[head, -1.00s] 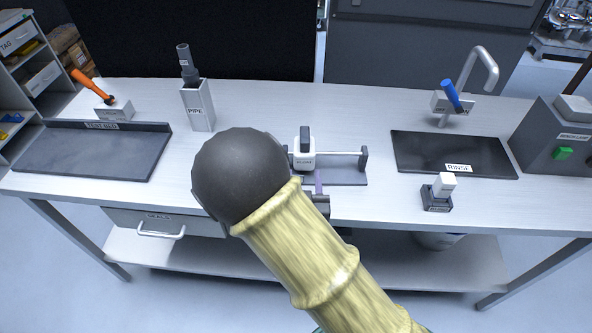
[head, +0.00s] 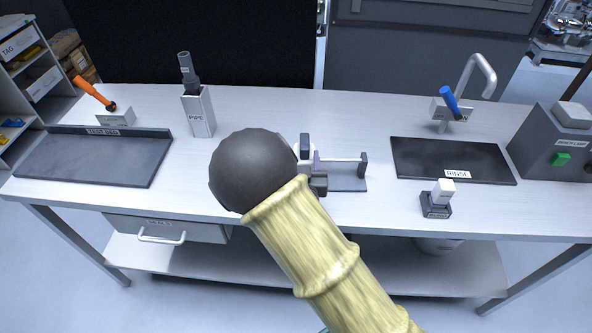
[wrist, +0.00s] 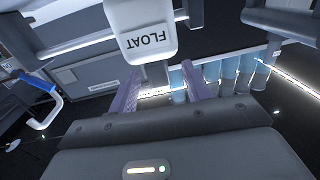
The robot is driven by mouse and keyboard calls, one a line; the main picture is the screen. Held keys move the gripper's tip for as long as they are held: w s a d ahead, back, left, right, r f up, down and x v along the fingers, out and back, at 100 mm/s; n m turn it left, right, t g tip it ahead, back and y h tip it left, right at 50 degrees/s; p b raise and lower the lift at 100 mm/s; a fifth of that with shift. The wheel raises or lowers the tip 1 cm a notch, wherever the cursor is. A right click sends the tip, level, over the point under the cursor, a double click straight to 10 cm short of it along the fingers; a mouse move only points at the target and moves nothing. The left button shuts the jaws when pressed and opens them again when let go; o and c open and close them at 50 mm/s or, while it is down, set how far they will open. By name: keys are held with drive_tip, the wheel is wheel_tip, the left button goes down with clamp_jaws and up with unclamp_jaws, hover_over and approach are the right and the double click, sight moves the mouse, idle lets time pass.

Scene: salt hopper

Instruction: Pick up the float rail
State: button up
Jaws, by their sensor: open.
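The float rail (head: 343,160) is a thin light bar with a dark end post on a grey base, standing at the middle of the bench. Its white block marked FLOAT shows in the wrist view (wrist: 142,30), at the top. In the head view my arm hides much of the block and the rail's left end. My gripper (head: 317,166) is close to the block. In the wrist view its two purple fingers (wrist: 160,85) are apart, with nothing clearly held between them. The block appears just beyond the fingertips; I cannot tell whether they touch it.
A dark RINSE tray (head: 455,160) and a small block on a dark stand (head: 437,200) are to the right. A PIPE holder (head: 198,112) and a dark tray (head: 95,160) are to the left.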

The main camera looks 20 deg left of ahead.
sight(304, 145)
drive_tip(key=p+x, duration=0.1)
drive_tip(key=x, duration=0.4)
drive_tip(key=shift+d+p, duration=0.1)
drive_tip(key=shift+p, duration=0.2)
drive_tip(key=shift+r, duration=0.15)
clamp_jaws()
